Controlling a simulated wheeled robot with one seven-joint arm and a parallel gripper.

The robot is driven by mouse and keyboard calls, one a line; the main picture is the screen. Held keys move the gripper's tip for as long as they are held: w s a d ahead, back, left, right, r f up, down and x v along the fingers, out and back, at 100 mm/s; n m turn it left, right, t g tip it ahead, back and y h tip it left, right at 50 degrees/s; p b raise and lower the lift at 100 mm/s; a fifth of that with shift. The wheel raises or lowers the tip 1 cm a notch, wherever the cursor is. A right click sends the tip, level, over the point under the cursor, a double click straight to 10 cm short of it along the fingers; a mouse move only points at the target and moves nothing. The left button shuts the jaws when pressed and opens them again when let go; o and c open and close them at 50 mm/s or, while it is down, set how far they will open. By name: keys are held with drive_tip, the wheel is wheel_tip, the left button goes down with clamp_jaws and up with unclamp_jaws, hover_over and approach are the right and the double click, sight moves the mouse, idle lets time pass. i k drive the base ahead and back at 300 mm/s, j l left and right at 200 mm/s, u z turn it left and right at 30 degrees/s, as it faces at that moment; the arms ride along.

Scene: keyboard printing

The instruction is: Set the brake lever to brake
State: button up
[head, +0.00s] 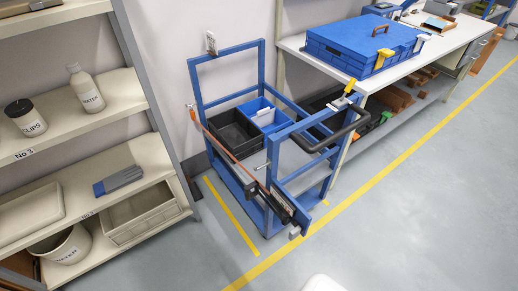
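A blue frame cart (226,50) stands on the floor between the shelf and the workbench. It has a black push handle (345,133) on its right side. I cannot tell which of these is the brake lever, and no brake marking is readable. My gripper is not in view.
The cart carries a black bin (232,135) and a blue bin (264,117). A shelf (95,98) stands left, and a workbench (390,84) with a blue case (345,43) stands right. Yellow lines (420,143) mark the floor. Grey floor (400,230) is open in front and right.

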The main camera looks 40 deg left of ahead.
sight(351, 84)
drive_tip(key=u, duration=1.45)
drive_tip(key=i+j, duration=0.1)
drive_tip(key=i, duration=0.4)
drive_tip(key=i+j, duration=0.15)
drive_tip(key=i, duration=0.4)
